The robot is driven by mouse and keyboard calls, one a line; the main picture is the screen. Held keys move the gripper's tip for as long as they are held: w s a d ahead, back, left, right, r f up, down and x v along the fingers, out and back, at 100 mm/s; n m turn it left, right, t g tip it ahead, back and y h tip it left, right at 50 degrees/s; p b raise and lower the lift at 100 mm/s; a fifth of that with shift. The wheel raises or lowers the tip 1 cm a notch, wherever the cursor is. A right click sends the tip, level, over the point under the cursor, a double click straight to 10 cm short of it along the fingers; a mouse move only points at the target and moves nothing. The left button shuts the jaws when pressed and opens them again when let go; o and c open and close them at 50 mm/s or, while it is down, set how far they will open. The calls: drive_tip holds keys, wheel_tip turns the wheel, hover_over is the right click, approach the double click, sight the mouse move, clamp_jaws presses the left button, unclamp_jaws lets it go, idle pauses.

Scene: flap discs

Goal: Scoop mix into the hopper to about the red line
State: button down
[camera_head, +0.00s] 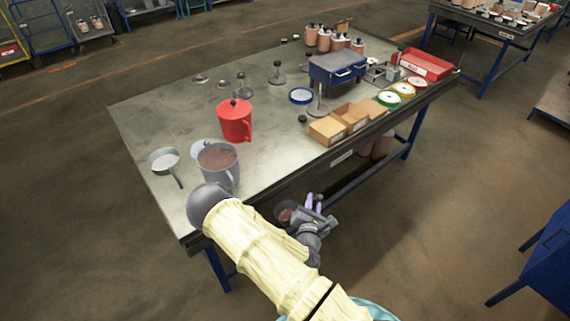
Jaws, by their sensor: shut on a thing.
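A grey jug (232,178) with brown mix inside stands near the table's front left corner. The scoop's handle is mostly hidden by the gripper. I cannot make out for sure which thing is the hopper, and no red line shows.
A red lidded jug (235,122) stands behind the grey one. A small pan (163,161) lies at left. Open cardboard boxes (350,117), a blue drawer box (337,69) and a red tray (426,65) fill the right side. The steel table (280,165) is bare in the middle.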

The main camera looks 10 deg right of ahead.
wheel_tip(320, 180, up, 23)
drive_tip(key=w+m+g+h+p, duration=0.1)
drive_tip(key=g+h+p, duration=0.4)
drive_tip(key=p, duration=0.6)
drive_tip(key=shift+d+f+h+p, duration=0.15)
drive_tip(key=shift+d+h+p, duration=0.25)
drive_tip(key=shift+h, duration=0.4)
